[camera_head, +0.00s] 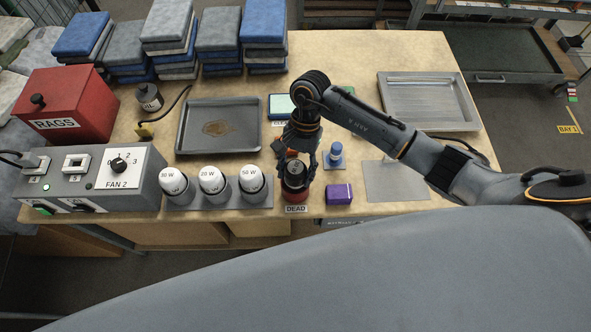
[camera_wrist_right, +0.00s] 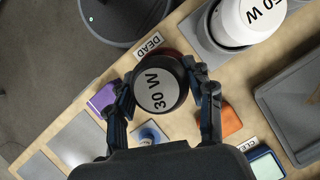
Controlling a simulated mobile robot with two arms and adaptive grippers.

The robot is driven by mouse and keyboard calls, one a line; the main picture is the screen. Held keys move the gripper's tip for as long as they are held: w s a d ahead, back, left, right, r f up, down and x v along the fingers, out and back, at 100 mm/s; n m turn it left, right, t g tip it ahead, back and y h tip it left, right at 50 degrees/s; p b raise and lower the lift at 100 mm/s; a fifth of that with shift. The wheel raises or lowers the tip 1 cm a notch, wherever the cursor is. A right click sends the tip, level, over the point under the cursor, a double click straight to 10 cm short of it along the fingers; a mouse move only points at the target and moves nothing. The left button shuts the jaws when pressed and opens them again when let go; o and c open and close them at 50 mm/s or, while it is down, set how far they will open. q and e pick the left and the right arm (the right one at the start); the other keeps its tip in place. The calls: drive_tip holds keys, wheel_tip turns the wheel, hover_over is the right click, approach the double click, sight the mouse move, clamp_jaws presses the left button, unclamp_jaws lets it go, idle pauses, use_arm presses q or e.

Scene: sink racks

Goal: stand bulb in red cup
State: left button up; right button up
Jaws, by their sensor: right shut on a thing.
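The dark grey bulb (camera_head: 292,176), marked 30 W in the right wrist view (camera_wrist_right: 158,90), is between the fingers of my right gripper (camera_head: 297,172). The fingers close on its sides, as the right wrist view shows (camera_wrist_right: 160,98). The red cup (camera_head: 296,196) is directly under the bulb, behind the DEAD label (camera_head: 296,209). The bulb looks upright and at the cup's mouth; its lower end is hidden, so I cannot tell how deep it sits. My left gripper is not in view.
White bulbs (camera_head: 211,181) stand in a row of grey holders to the left. A purple box (camera_head: 339,194) and a blue stand (camera_head: 336,156) are close on the right. A grey tray (camera_head: 218,105) lies behind. The fan box (camera_head: 118,178) is at far left.

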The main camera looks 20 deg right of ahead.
drive_tip(key=shift+f, duration=0.2)
drive_tip(key=o, duration=1.2)
drive_tip(key=shift+o, duration=0.2)
